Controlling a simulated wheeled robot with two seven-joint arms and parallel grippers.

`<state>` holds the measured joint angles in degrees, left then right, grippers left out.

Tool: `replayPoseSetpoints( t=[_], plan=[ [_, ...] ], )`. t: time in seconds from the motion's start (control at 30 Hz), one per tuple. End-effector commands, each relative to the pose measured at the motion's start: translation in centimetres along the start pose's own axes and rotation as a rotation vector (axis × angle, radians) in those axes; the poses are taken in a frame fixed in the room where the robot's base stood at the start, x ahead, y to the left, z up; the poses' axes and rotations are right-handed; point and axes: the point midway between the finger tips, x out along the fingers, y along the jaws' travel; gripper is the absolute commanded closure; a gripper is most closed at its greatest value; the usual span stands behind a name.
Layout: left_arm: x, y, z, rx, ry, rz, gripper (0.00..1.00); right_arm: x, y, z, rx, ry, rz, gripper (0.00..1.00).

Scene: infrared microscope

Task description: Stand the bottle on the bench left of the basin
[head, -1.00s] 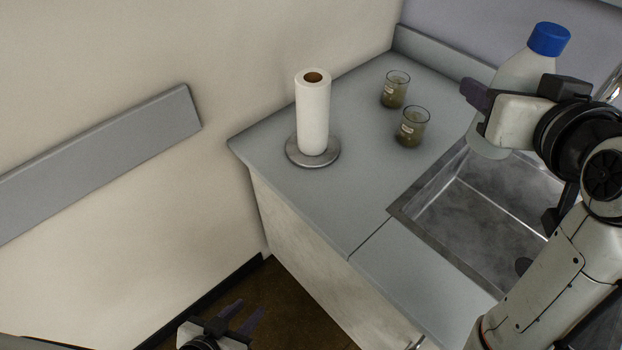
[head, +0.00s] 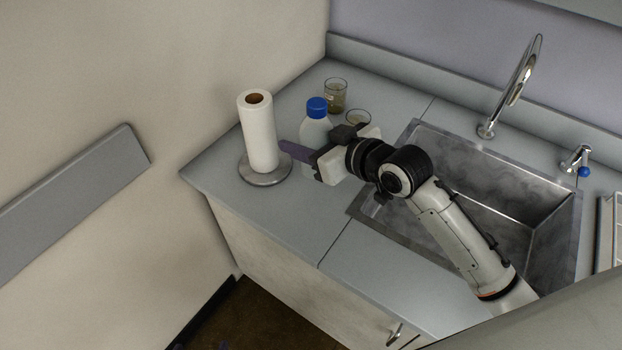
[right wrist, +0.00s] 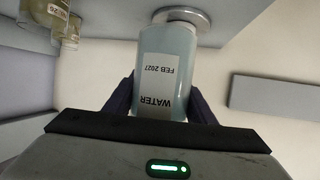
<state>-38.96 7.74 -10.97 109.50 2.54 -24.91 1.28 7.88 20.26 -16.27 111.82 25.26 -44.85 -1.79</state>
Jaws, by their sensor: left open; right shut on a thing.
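The bottle (head: 314,133) has a pale body and a blue cap. It is upright over the bench part left of the basin (head: 365,206), between the paper roll and the beakers. My right gripper (head: 302,160) is shut around its body. In the right wrist view the bottle (right wrist: 167,70) shows upside down between the fingers, with a label reading WATER, FEB 2027. Its base is hidden by the gripper in the head view; I cannot tell if it touches the bench.
A paper roll (head: 259,135) on a round metal stand (head: 265,176) is just left of the bottle. Two glass beakers stand behind it, one (head: 336,97) at the back and one (head: 358,117) partly hidden. A tall faucet (head: 513,85) rises behind the basin. The front-left bench is clear.

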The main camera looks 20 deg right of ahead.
Motion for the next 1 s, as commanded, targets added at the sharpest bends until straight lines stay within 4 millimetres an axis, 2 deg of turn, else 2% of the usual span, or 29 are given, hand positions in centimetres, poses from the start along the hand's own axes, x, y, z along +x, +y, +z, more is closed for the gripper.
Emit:
replayPoseSetpoints(
  t=[0.1,0.33,0.5,0.97,1.0],
  plan=[
    [0.2,-0.1,0.6,-0.001,-0.005,-0.001,0.31,0.9,0.0,2.3,0.003,0.0,0.0,0.82],
    [0.3,-0.1,1.1,-0.001,-0.012,-0.001,0.31,1.9,-0.1,4.5,0.001,0.003,0.0,0.82],
    [0.6,-0.1,1.4,-0.001,-0.013,-0.001,0.31,2.8,-0.1,6.7,0.0,0.002,0.0,0.82],
    [0.7,-0.1,1.4,-0.001,-0.013,-0.001,0.31,3.2,0.0,7.6,-0.002,0.005,0.001,0.82],
    [0.7,-0.1,1.4,-0.001,-0.013,-0.001,0.31,3.2,0.0,7.8,-0.001,0.001,0.0,0.48]
  ],
)
